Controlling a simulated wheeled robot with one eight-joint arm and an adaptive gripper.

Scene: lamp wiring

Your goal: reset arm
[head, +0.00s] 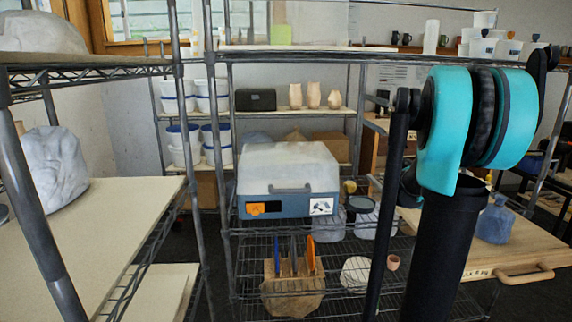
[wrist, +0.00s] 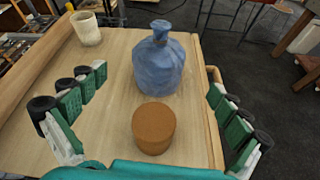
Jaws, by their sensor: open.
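My gripper (wrist: 155,112) shows in the wrist view with its green-padded fingers spread wide and nothing between them. A brown round lidded pot or cylinder (wrist: 153,132) stands on the wooden table between and below the fingers, apart from both. A blue bottle-like vessel (wrist: 158,65) stands just behind it. In the head view my teal and black arm is at the right, and the gripper itself is out of sight there. The blue vessel (head: 495,222) also shows beside my arm.
The wooden table (wrist: 112,55) has a pale cup (wrist: 87,28) at its far left. In the head view, wire shelving (head: 215,150) holds a grey-lidded box (head: 289,180) and a wooden block with upright tools (head: 292,285). A shelf with grey lumps is at left.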

